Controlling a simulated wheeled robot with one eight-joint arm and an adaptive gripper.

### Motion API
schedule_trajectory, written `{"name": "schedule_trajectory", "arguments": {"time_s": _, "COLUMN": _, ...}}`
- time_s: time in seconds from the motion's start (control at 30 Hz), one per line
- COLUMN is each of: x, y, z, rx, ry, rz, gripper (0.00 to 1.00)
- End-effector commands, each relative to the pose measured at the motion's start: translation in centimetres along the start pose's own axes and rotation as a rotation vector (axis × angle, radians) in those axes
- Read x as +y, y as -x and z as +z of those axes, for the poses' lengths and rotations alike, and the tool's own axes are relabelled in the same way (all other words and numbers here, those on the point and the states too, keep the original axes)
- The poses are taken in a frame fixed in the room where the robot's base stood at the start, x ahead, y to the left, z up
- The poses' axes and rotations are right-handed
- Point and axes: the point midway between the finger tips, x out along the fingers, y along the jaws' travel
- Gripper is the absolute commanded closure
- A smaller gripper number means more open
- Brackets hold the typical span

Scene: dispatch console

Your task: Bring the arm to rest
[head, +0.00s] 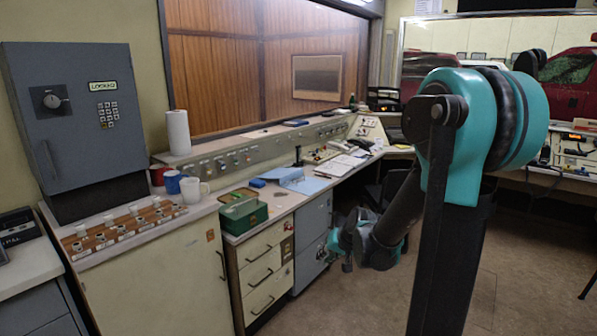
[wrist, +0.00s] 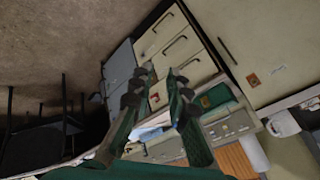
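My arm rises at the right of the head view and bends down to its wrist end in front of the console drawers. My gripper (wrist: 161,72) shows in the wrist view with its two dark fingers apart and nothing between them. In the head view the gripper end (head: 346,240) is small and partly hidden by its own links. It hangs beside the grey drawer unit (head: 312,240), below the desk top, and appears apart from it.
The cream drawers (head: 262,272) and long console desk (head: 283,203) run along the left. A green box (head: 243,213), mugs (head: 192,190), a paper roll (head: 178,132) and a grey key cabinet (head: 80,120) stand there. A dark chair (wrist: 40,145) is near. The brown floor (head: 345,300) is open.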

Motion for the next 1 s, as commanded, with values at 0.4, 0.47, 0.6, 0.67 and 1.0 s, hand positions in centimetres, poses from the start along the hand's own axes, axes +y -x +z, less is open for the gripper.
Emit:
{"name": "schedule_trajectory", "arguments": {"time_s": 0.4, "x": 7.8, "y": 8.6, "z": 12.6, "rx": -0.077, "ry": 0.133, "rz": 0.266, "gripper": 0.84}}
{"name": "schedule_trajectory", "arguments": {"time_s": 0.47, "x": 8.8, "y": 9.4, "z": 14.1, "rx": -0.088, "ry": 0.146, "rz": 0.297, "gripper": 0.84}}
{"name": "schedule_trajectory", "arguments": {"time_s": 0.6, "x": 10.4, "y": 10.5, "z": 16.5, "rx": -0.105, "ry": 0.168, "rz": 0.348, "gripper": 0.84}}
{"name": "schedule_trajectory", "arguments": {"time_s": 0.67, "x": 10.8, "y": 10.7, "z": 17.1, "rx": -0.110, "ry": 0.173, "rz": 0.359, "gripper": 0.84}}
{"name": "schedule_trajectory", "arguments": {"time_s": 1.0, "x": 11.1, "y": 10.9, "z": 17.4, "rx": -0.113, "ry": 0.177, "rz": 0.369, "gripper": 0.84}}
